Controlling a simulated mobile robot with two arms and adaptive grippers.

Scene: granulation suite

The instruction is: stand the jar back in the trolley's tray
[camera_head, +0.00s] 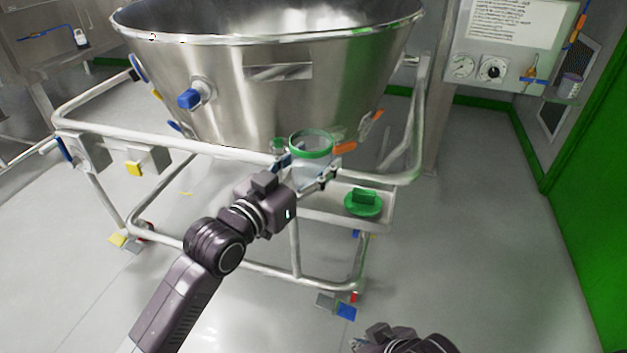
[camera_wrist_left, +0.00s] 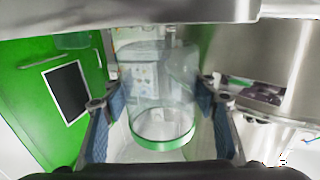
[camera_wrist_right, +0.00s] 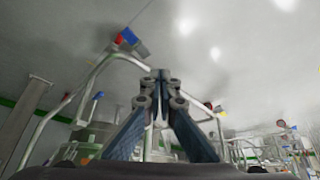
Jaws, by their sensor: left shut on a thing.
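The clear jar (camera_head: 311,173) with a green rim is between the fingers of my left gripper (camera_head: 306,180), which is shut on its sides. It looks about upright in the head view, at the left part of the trolley's tray (camera_head: 325,215). I cannot tell whether its base touches the tray. The jar also fills the middle of the left wrist view (camera_wrist_left: 160,95), with a blue-padded finger on each side. A green lid with a raised grip (camera_head: 363,204) lies on the tray's right part. My right gripper (camera_head: 372,338) is low at the bottom edge, its fingertips together and empty (camera_wrist_right: 160,78).
The big steel bowl (camera_head: 270,95) stands close behind and above the jar. The trolley's tube frame (camera_head: 200,152) runs around it, with a rail near my left gripper. A control panel (camera_head: 495,70) is at the upper right. The floor at the right (camera_head: 480,230) is clear.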

